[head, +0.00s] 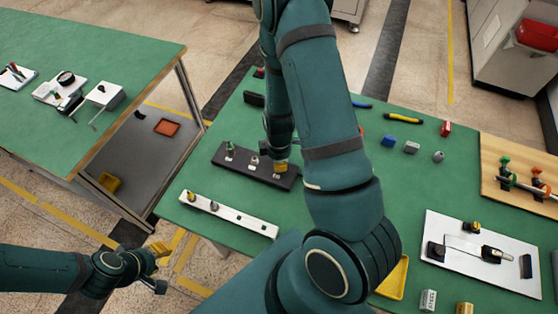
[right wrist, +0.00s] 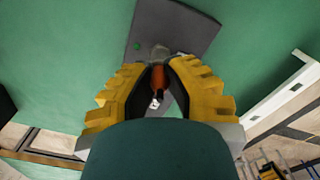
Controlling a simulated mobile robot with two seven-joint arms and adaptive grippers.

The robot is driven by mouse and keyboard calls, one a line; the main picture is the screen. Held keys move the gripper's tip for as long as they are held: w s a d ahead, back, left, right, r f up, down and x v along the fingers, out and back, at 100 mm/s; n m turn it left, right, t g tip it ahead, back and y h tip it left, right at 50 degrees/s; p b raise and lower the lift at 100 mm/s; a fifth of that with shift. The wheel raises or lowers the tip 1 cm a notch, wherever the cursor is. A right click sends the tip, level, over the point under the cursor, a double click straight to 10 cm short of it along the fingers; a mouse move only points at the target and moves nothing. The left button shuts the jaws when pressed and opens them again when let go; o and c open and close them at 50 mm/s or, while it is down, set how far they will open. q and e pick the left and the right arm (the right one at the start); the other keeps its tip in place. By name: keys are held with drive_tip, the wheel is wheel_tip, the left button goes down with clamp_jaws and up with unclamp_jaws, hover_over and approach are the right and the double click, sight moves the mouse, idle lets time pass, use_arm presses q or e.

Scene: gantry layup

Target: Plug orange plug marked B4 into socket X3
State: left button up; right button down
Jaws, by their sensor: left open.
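In the right wrist view an orange plug (right wrist: 158,77) with a small white tag sits between the fingers of my right gripper (right wrist: 159,64). The fingertips close on its sides; the tag is unreadable. In the head view my right gripper (head: 281,167) is low at the right end of a dark holder (head: 222,161), which also carries a green-topped plug (head: 230,149) and another small plug (head: 254,161). A white socket strip (head: 228,214) lies nearer, with two plugs at its left part; its labels are unreadable. My left gripper (head: 160,258) is open and empty beyond the table's left edge.
A white board (head: 455,270) with a cable fixture is at the right, below a wooden board (head: 492,185) with clamps. A yellow tray (head: 393,282) is partly hidden by my right arm. Small blocks and tools lie at the back. Green surface between holder and strip is clear.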

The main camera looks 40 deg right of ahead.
drive_tip(key=shift+f, duration=0.15)
idle(0.6)
drive_tip(key=c, duration=1)
unclamp_jaws()
wheel_tip(320, 180, up, 12)
drive_tip(key=shift+r, duration=0.1)
